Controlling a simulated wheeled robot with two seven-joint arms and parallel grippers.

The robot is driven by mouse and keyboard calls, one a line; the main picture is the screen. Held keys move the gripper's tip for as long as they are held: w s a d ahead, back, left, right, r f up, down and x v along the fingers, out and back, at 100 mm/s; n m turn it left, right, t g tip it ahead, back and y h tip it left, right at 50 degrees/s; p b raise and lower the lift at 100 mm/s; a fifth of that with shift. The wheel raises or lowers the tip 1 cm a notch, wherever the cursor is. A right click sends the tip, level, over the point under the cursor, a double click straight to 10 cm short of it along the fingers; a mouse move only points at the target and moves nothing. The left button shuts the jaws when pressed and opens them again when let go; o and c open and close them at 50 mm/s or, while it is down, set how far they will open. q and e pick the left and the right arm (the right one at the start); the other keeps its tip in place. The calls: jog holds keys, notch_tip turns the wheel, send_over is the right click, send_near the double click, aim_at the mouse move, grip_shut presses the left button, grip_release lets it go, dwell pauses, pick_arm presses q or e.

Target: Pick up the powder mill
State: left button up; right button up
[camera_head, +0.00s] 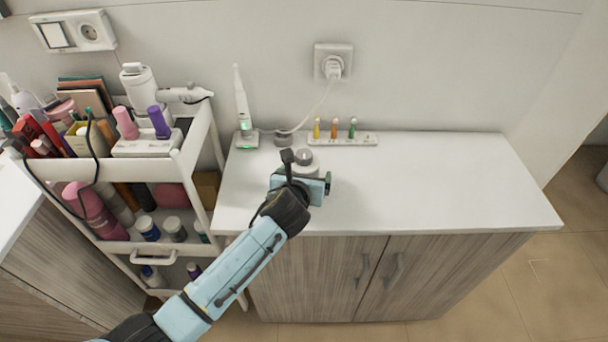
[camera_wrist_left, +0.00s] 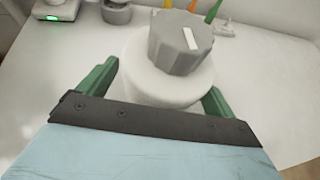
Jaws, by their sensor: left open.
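The powder mill (camera_wrist_left: 170,70), a white round body with a grey ribbed knob and a white mark on top, stands upright on the white countertop. In the head view only its upper part (camera_head: 304,157) shows; my gripper hides the rest. My left gripper (camera_head: 308,172) is at the mill, on its near side. In the left wrist view the green fingers of the gripper (camera_wrist_left: 160,90) are spread, one on each side of the white body. I cannot tell whether either finger touches it. My right gripper is not in view.
Behind the mill stand an electric toothbrush (camera_head: 242,105), a small grey item (camera_head: 284,138) and a rack (camera_head: 343,139) with coloured pieces. A cable runs to the wall socket (camera_head: 333,62). A crowded cart (camera_head: 190,160) stands left. The countertop's right side (camera_head: 460,180) is clear.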

aim_at(304, 153)
pick_arm(q)
jog(key=shift+r, duration=0.1)
jog(key=c, duration=1.3)
notch_tip(304, 153, up, 10)
jog(key=shift+p, duration=1.1)
